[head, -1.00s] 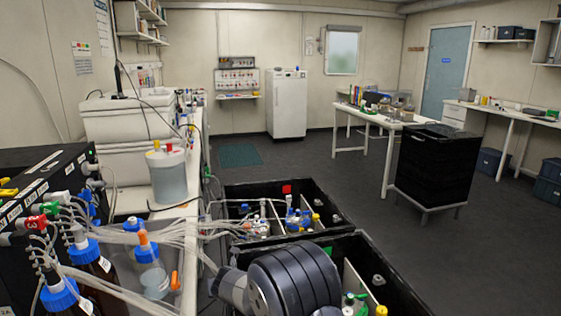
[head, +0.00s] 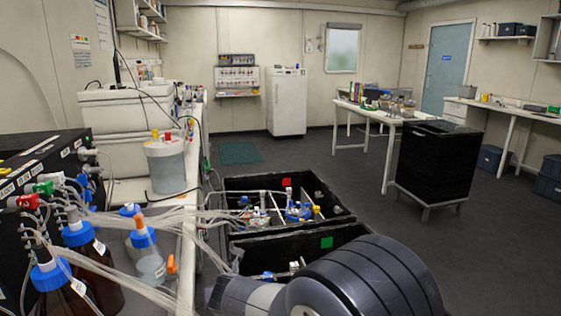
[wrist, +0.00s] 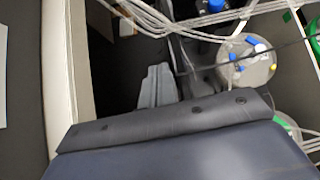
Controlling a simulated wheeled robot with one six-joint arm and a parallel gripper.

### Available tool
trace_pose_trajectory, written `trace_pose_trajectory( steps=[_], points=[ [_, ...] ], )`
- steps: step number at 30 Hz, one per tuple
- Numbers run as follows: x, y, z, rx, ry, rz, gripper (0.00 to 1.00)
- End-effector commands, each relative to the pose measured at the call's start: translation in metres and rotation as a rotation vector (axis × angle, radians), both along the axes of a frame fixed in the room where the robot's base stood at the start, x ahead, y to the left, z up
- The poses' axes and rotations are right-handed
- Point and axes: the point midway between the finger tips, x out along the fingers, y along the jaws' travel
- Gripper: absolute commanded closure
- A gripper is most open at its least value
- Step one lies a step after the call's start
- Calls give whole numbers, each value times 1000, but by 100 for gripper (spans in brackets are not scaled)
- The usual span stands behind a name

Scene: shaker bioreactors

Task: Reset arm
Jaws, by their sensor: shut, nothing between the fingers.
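My gripper (wrist: 158,72) shows in the wrist view as a pair of light grey fingers beyond the dark wrist housing. The fingers are together with nothing between them. They point down over a dark gap, left of a round vessel lid (wrist: 246,60) with blue, white and yellow caps, apart from it. In the head view my dark grey arm fills the lower right and covers much of the near black box (head: 250,246) with the green marker. The gripper itself does not show there.
A second black box (head: 340,213) with a red marker holds tubed vessels. Clear tubes (head: 150,222) run from the bench at left, with blue-capped bottles (head: 78,236), into the boxes. A black bin (head: 436,165) stands at right. The floor beyond is open.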

Motion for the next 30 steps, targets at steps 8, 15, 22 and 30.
trace_pose_trajectory(
  steps=[8, 15, 22, 30],
  points=[
    [-21, -5, 23, 1, 0, 0, 100],
    [-25, -6, 25, 0, 1, 0, 100],
    [-25, -7, 25, 0, 1, -1, 100],
    [-20, -24, 35, 28, 4, -51, 100]
  ],
)
